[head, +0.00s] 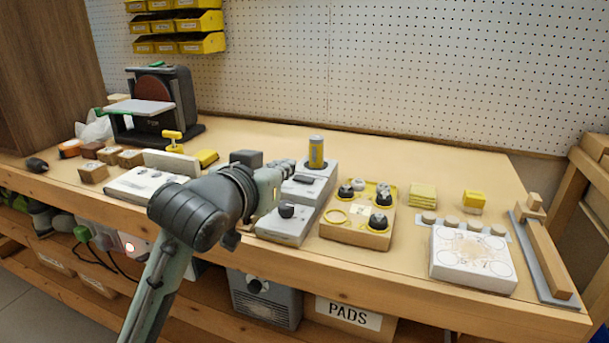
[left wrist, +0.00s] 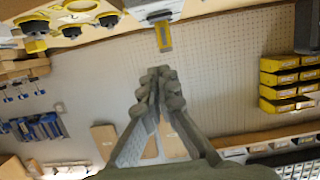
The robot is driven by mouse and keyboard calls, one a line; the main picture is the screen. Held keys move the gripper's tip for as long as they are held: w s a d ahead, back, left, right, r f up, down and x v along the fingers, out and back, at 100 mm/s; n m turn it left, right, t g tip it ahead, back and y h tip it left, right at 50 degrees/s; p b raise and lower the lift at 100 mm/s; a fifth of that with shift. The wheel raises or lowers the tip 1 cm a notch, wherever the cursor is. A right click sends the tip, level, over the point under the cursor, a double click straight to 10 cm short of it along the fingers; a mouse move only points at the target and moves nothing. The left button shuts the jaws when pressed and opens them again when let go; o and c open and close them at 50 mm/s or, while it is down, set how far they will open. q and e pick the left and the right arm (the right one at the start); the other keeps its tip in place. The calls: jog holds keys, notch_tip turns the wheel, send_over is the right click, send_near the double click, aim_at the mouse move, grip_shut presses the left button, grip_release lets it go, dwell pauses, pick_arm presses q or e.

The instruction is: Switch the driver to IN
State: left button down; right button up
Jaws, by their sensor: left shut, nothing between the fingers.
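A grey device with a yellow-and-grey upright cylinder (head: 316,153) stands on the bench right of centre; it may be the driver, but no IN marking is readable. Its grey body (head: 318,177) is partly behind my left gripper. A lower grey block with a black knob (head: 287,210) is in front of it. My left gripper (head: 287,168) is shut and empty, at the left side of the device; I cannot tell whether it touches. In the left wrist view the shut fingers (left wrist: 160,82) point toward the yellow cylinder (left wrist: 163,36), with a gap in the picture. My right gripper is not in view.
A wooden tray with black knobs and yellow rings (head: 357,236) stands right of the device. Farther right are yellow pads (head: 422,195) and a white block (head: 473,262). A disc sander (head: 152,105) stands back left. The bench behind the device is clear.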

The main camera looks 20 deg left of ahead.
pick_arm(q)
send_over(305, 189)
jog(key=shift+s+a+f, duration=0.1)
jog(key=shift+s+f, duration=0.1)
jog(key=shift+f, duration=0.35)
jog(key=shift+s+a+f, duration=0.1)
jog(key=shift+s+f, duration=0.1)
jog(key=shift+f, duration=0.35)
jog(key=f, duration=0.3)
jog(key=shift+w+d+f, duration=0.1)
jog(key=shift+w+f, duration=0.05)
jog(key=shift+w, duration=0.15)
jog(key=shift+f, duration=0.45)
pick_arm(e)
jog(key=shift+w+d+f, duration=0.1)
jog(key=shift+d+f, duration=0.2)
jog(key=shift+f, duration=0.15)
pick_arm(q)
jog(key=shift+d+f+m, duration=0.1)
jog(key=shift+f+m, duration=0.25)
jog(key=shift+m, duration=0.05)
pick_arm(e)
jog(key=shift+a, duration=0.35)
